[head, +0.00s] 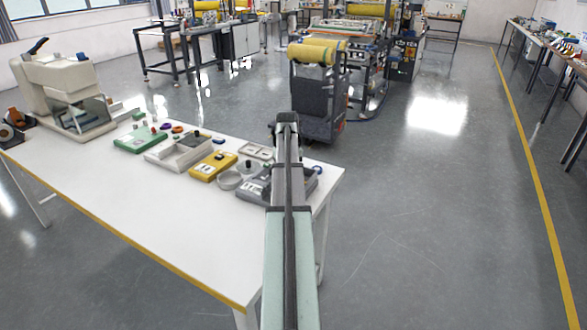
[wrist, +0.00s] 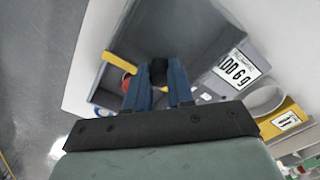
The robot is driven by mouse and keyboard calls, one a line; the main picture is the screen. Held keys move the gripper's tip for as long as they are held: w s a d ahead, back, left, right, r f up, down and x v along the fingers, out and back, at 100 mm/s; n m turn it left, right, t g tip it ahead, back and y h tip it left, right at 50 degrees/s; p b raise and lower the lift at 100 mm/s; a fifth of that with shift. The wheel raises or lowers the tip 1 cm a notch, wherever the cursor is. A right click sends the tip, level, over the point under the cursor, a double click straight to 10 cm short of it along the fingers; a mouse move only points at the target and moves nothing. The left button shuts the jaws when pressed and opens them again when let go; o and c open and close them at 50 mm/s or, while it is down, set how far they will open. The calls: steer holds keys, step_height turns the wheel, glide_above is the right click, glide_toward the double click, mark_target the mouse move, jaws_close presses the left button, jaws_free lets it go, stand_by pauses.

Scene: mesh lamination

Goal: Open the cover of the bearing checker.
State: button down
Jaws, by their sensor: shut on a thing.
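The bearing checker (head: 252,190) is a grey device at the right end of the white table in the head view, partly hidden by my arm. My gripper (wrist: 159,78) has blue fingers, shut on a small dark knob (wrist: 158,70) in front of this panel. I cannot tell how far the cover is raised. My arm hides the fingers in the head view.
A white ring (head: 230,180) and a yellow box (head: 213,166) stand left of the checker. Further left are a grey tray (head: 180,152), a green box (head: 140,139) and a beige machine (head: 62,90). The table front (head: 150,205) is clear.

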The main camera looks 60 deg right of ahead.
steer(key=c, duration=1)
jaws_free()
steer(key=shift+d, duration=0.1)
step_height(320, 180, up, 14)
steer(key=shift+f, duration=0.1)
